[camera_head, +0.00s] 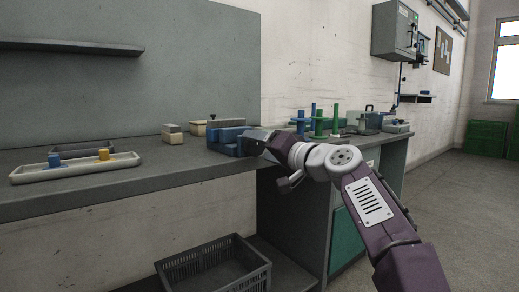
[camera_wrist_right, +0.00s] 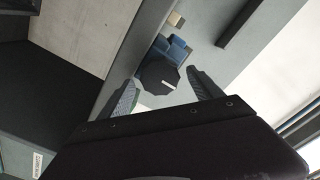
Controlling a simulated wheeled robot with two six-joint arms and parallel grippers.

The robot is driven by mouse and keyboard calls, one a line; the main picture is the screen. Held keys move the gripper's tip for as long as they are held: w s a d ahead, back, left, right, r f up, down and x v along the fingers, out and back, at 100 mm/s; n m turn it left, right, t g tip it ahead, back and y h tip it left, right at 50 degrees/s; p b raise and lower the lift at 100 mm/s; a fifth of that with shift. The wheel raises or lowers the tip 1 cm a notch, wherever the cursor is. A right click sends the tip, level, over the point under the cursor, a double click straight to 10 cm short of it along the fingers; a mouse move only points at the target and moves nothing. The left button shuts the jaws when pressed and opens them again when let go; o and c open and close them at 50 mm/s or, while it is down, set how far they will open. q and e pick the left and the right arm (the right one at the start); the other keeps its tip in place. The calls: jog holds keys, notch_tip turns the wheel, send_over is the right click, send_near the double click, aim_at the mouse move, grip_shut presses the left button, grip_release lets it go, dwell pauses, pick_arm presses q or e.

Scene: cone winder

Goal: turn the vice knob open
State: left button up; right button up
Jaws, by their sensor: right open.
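The blue vice (camera_head: 226,139) sits on the grey bench near its front edge. In the right wrist view the vice (camera_wrist_right: 180,50) shows behind its knob (camera_wrist_right: 157,76), a dark many-sided disc with a small white mark. My right gripper (camera_head: 254,142) reaches in from the right at the vice and hides the knob in the head view. In the right wrist view its two fingers (camera_wrist_right: 161,78) are apart, one on each side of the knob. Contact with the knob cannot be told. My left gripper is not in view.
A pale tray (camera_head: 80,172) with a blue and a yellow piece lies on the bench at left. Small blocks (camera_head: 172,133) stand left of the vice. Green and blue spindles (camera_head: 335,120) stand beyond my right arm. A dark crate (camera_head: 215,268) is below the bench.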

jog(key=b+v, duration=0.1)
jog(key=v, duration=0.7)
notch_tip(320, 180, up, 5)
jog(key=p, duration=0.5)
notch_tip(320, 180, down, 17)
jog(key=s+m+g+h+p, duration=0.1)
jog(key=s+g+h+p, duration=0.4)
jog(key=p, duration=0.7)
jog(key=s+d+f+n+g+h+p, duration=0.1)
jog(key=s+d+f+g+h+p, duration=0.25)
jog(key=s+f, duration=0.75)
jog(key=s+d+f+n+g+h, duration=0.1)
jog(key=s+d+f+g+h, duration=0.1)
jog(key=s+d+f+g, duration=0.7)
notch_tip(320, 180, up, 35)
jog(key=a+t+p, duration=0.1)
jog(key=t+p, duration=0.3)
jog(key=p, duration=3.3)
jog(key=shift+s+a+r, duration=0.15)
jog(key=shift+s+a, duration=0.05)
jog(key=shift+s, duration=0.25)
